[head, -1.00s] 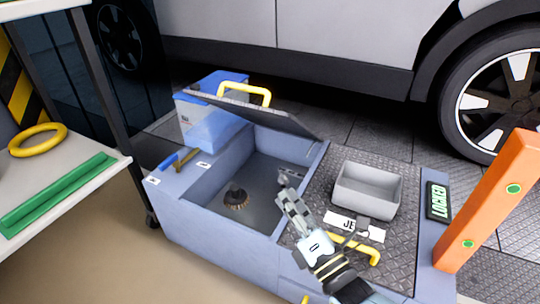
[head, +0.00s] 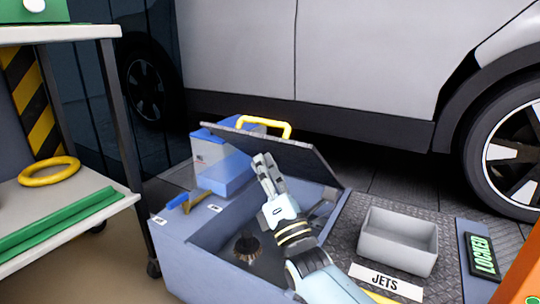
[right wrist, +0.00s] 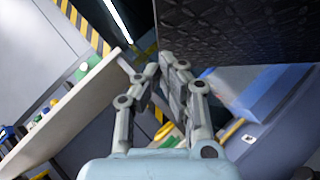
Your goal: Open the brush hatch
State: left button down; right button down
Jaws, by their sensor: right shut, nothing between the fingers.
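The brush hatch lid (head: 300,157) is a dark plate with a yellow handle (head: 262,124) at its upper edge. It stands tilted open over a blue-grey compartment, and its dark patterned face fills the top right of the right wrist view (right wrist: 240,30). A round brush (head: 247,248) sits inside the compartment. My right gripper (head: 263,162) is shut and empty. It reaches up over the opening, in front of the lid's inner face; I cannot tell whether it touches the lid. It also shows in the right wrist view (right wrist: 160,62). My left gripper is not in view.
A grey bin (head: 398,240) and a "JETS" label (head: 387,281) are on the ribbed deck at right, beside a "LOCKED" sign (head: 483,255). A shelf (head: 100,232) is at left; a car (head: 370,60) stands behind.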

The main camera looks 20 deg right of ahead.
aim_at(265, 139)
jog(key=shift+w+d+r, duration=0.35)
jog(key=shift+d+r, duration=0.15)
jog(key=shift+r, duration=0.2)
jog(key=shift+w+d+r, duration=0.3)
jog(key=shift+d+r, duration=0.2)
jog(key=shift+r, duration=0.15)
